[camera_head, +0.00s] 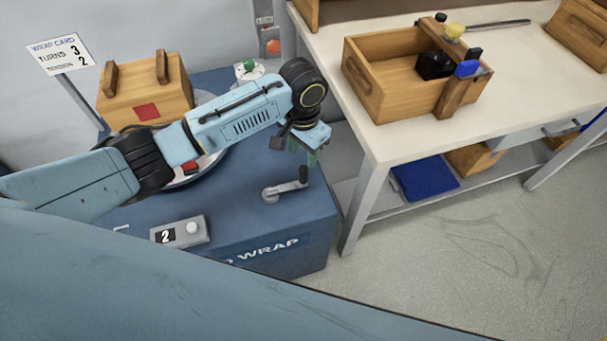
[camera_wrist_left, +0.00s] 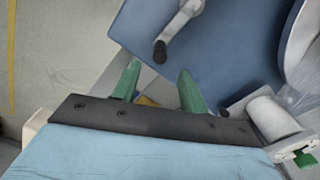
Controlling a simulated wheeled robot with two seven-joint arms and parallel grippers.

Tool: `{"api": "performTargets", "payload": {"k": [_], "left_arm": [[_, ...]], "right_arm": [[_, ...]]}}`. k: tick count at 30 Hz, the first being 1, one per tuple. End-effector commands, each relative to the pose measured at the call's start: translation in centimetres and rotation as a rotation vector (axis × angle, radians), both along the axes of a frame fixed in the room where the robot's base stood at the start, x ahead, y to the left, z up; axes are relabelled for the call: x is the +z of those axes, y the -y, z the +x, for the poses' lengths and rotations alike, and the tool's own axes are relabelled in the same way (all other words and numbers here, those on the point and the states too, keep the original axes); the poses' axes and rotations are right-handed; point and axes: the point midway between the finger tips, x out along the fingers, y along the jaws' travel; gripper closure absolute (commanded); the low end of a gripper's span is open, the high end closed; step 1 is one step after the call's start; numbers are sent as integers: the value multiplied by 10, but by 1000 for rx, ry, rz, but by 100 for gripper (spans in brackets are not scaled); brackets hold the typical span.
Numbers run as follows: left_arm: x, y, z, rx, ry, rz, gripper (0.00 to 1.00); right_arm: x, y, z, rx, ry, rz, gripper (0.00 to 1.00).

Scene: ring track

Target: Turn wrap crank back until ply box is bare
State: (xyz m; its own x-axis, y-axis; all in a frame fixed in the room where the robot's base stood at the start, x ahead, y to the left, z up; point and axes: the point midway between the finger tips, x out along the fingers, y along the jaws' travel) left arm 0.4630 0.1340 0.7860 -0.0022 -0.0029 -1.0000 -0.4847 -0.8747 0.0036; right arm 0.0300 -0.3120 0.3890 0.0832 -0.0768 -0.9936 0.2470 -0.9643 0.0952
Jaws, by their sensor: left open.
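The wrap crank (camera_head: 285,189) is a grey arm with a dark upright handle on top of the blue wrap machine (camera_head: 260,225). My left gripper (camera_head: 307,155) is just above the handle, green fingers pointing down. In the left wrist view, the gripper (camera_wrist_left: 158,83) is open and empty, and the crank's dark handle (camera_wrist_left: 160,52) lies just beyond the fingertips, apart from them. The ply box (camera_head: 145,92), with a red square on its front, sits on the turntable (camera_head: 210,165) behind my left arm. I cannot tell whether clear film covers it. My right gripper is out of view.
The counter (camera_head: 180,232) reads 2. The wrap card (camera_head: 60,53) reads turns 3, tension 2. A white film roll (camera_wrist_left: 270,117) is near the gripper. A bench (camera_head: 405,140) with a wooden tool tote (camera_head: 380,98) stands close on the right. Floor beyond is clear.

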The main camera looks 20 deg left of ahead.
Motion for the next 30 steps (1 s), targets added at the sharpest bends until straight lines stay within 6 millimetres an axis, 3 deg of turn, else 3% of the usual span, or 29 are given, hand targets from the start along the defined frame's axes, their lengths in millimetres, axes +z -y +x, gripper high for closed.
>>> {"api": "performTargets", "payload": {"k": [3, 6, 15, 21, 30], "left_arm": [[-28, 0, 0, 1, -1, 0, 57], [-44, 0, 0, 0, -1, 0, 57], [-82, 0, 0, 0, -1, 0, 57], [-94, 0, 0, 1, 1, 0, 57], [-96, 0, 0, 0, 1, 0, 57]], "right_arm": [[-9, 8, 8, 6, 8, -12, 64], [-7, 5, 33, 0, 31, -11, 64], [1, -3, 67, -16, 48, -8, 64], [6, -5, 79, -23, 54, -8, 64], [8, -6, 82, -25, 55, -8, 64]]}}
